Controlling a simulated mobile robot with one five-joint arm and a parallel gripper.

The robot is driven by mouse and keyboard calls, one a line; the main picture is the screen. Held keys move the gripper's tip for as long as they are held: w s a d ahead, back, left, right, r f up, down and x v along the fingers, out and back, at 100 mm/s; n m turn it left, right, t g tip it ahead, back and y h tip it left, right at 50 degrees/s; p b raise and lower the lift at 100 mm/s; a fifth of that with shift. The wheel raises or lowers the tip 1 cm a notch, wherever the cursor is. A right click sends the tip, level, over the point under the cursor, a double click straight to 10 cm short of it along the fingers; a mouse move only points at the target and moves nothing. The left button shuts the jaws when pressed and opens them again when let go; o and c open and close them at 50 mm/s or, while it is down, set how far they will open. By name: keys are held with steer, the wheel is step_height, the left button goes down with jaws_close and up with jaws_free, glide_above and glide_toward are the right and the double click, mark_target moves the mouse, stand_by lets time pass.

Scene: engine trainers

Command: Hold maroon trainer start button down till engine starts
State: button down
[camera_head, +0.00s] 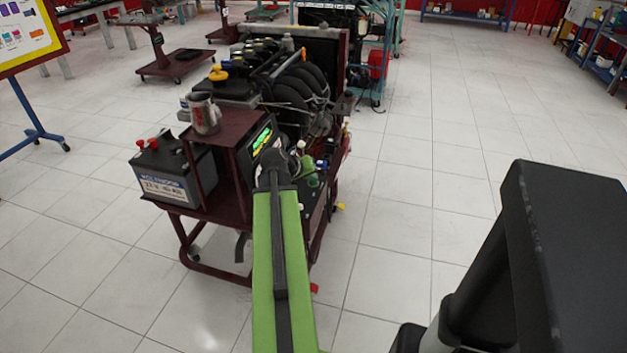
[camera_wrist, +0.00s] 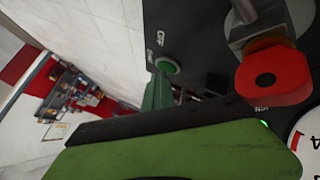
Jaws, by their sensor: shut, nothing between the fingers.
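The maroon engine trainer (camera_head: 215,207) stands ahead of me, with its engine behind a control panel. My green arm reaches over the panel, and my gripper (camera_head: 283,165) is at its right side, its fingers mostly hidden there. In the wrist view a round green button (camera_wrist: 168,66) sits on the black panel beside white lettering. My gripper's narrow green tip (camera_wrist: 160,88) is shut and empty, very close to this button. I cannot tell whether it touches or presses it. A red key-like handle (camera_wrist: 270,82) is to the right of the button.
A battery (camera_head: 172,172) with red terminals and a metal can (camera_head: 203,113) are on the trainer. A small lit green display (camera_head: 261,138) is on its panel. A white gauge (camera_wrist: 308,145) is near the wrist.

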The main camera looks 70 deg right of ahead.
mark_target(311, 183)
steer(key=shift+r+p, duration=0.85)
steer(key=shift+r, duration=0.05)
steer(key=shift+r, duration=0.1)
step_height(311, 183, up, 5)
steer(key=p, duration=0.5)
